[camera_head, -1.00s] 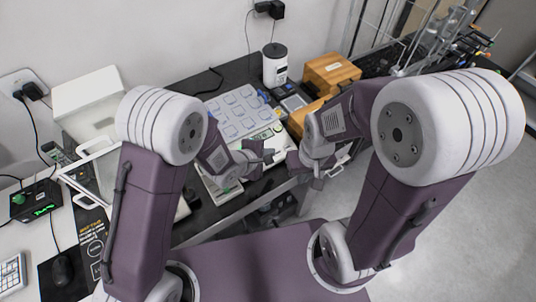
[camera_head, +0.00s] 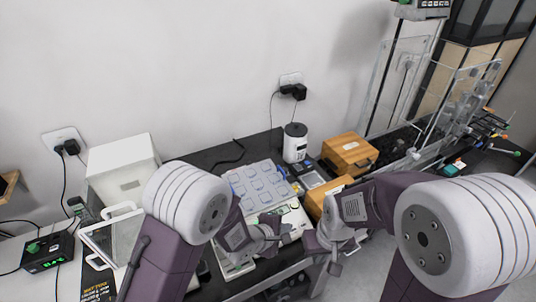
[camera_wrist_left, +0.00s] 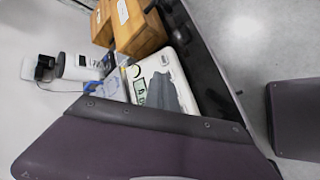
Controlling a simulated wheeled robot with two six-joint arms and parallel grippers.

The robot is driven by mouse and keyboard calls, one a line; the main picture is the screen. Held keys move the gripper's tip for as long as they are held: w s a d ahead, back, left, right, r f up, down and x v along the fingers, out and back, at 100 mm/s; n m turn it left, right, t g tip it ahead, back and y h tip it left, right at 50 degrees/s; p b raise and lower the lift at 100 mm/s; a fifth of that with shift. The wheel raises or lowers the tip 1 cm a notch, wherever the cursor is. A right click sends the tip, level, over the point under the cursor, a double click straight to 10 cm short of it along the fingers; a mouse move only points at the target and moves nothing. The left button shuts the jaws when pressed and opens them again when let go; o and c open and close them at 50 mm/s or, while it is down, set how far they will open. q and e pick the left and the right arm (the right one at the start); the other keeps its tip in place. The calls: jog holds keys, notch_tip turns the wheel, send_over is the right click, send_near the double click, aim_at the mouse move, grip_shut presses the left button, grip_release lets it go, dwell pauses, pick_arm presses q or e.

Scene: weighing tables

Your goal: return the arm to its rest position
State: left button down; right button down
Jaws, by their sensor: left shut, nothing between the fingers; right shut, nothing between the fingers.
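My left gripper (camera_head: 284,232) is shut and empty. It hangs in front of the white weighing scale (camera_head: 292,213) at the table's front edge. My right gripper (camera_head: 333,266) is shut and empty, lower and to the right, past the table's front edge. Both arms are bent, with large white-and-purple joints in the foreground. In the left wrist view a purple part of my own body fills the lower left, and the scale with its green display (camera_wrist_left: 140,90) shows beyond it.
A tray of pale square compartments (camera_head: 258,185) lies on the black table. A white canister (camera_head: 295,143), wooden boxes (camera_head: 349,151) and a clear-panelled stand (camera_head: 405,75) are at the back right. A white box (camera_head: 122,165) and a black device with a green display (camera_head: 47,255) are at left.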

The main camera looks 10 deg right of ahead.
pick_arm(q)
jog(key=w+a+r+n+t+y, duration=0.2)
jog(key=w+a+r+n+t, duration=0.1)
jog(key=w+a+r, duration=0.6)
jog(key=s+a+r+m+y, duration=0.15)
jog(key=a+y, duration=0.25)
jog(key=a, duration=1.1)
jog(key=s+a+f+m+g, duration=0.1)
jog(key=s+f+m+g, duration=0.1)
jog(key=s+m, duration=0.2)
jog(key=s+a+f+m+g+y, duration=0.1)
jog(key=s+a+f+m+g, duration=0.1)
jog(key=s+m, duration=0.3)
jog(key=s+a+f+m+g, duration=0.2)
jog(key=s+m+g, duration=0.2)
jog(key=s, duration=0.6)
jog(key=shift+s+m, duration=0.4)
jog(key=shift+m, duration=0.05)
